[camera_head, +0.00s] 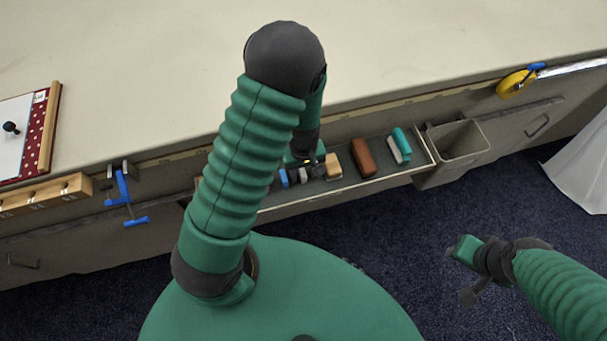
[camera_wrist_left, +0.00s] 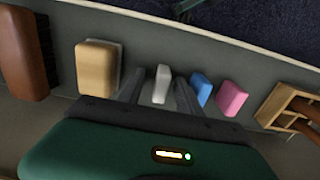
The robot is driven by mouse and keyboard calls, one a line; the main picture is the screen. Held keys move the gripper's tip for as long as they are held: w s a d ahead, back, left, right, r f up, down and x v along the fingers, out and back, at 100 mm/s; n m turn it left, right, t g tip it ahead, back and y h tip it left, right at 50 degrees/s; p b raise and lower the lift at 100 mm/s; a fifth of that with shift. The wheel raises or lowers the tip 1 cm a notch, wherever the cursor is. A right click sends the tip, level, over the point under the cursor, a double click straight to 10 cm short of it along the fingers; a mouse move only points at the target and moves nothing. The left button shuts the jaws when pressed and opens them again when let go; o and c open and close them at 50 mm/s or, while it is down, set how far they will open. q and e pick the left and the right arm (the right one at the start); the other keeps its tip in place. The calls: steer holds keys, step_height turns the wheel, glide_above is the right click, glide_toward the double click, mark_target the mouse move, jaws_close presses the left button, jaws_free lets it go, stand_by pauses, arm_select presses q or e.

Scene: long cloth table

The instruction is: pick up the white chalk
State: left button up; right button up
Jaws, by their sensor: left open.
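The white chalk (camera_wrist_left: 161,85) stands out as a small pale block in the tray, in the left wrist view. It lies between the two fingers of my left gripper (camera_wrist_left: 158,92), which is open, with a gap visible on both sides of the chalk. In the head view the left gripper (camera_head: 305,172) reaches down into the tray, and the chalk shows as a small pale patch (camera_head: 303,176) between the dark fingers. My right gripper (camera_head: 468,250) hangs over the floor at the right, away from the tray; its jaws are too unclear to read.
The tray (camera_head: 425,153) also holds a blue piece (camera_wrist_left: 201,90), a pink piece (camera_wrist_left: 232,98), a tan eraser (camera_wrist_left: 95,68), a brown block (camera_head: 363,157) and a teal piece (camera_head: 402,141). A bin (camera_head: 457,142) hangs to the right. The tray's wall runs close beyond the chalk.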

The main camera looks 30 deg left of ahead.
mark_target(303, 171)
arm_select(q)
steer(key=shift+a, duration=0.25)
jaws_close()
steer(key=shift+d, duration=0.1)
steer(key=shift+r, duration=0.1)
step_height(303, 171, up, 10)
steer(key=p, duration=0.3)
steer(key=c, duration=0.6)
jaws_free()
jaws_close()
